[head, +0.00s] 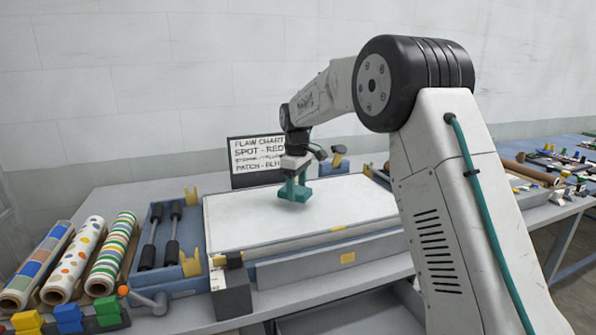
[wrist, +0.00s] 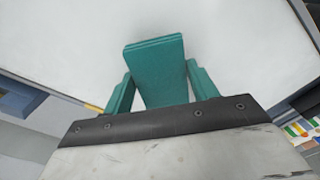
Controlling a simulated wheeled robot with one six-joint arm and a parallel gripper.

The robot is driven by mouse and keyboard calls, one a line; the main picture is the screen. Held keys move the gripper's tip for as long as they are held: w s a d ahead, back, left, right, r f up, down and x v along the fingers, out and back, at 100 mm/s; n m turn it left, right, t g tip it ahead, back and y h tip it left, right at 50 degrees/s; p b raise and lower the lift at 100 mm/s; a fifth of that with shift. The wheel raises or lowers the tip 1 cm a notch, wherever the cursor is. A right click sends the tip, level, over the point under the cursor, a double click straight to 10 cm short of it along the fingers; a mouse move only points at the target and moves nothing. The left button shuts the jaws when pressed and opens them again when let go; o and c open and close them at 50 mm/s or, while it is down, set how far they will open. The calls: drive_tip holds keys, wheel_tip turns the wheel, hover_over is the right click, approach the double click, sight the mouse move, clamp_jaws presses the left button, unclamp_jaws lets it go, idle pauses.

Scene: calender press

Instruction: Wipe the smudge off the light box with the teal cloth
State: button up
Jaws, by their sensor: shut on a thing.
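The light box (head: 237,222) is a wide white panel in a grey frame on the bench, in the middle of the head view. Its white surface also fills most of the wrist view (wrist: 240,45). My gripper (head: 295,181) points down over the back middle part of the panel. In the wrist view its teal fingers (wrist: 158,82) are shut on the folded teal cloth (wrist: 155,58). The cloth is at or just above the surface; I cannot tell if it touches. I cannot make out a smudge; the gripper and cloth hide part of the panel.
A flaw chart sign (head: 257,157) stands behind the panel. A blue tray with two dark rollers (head: 174,235) is at its left, beside several patterned rolls (head: 110,255). Yellow brackets (head: 190,262) rise near the panel's left edge. Small parts clutter the right bench (head: 560,160).

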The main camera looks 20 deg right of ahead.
drive_tip(key=shift+r, duration=2.55)
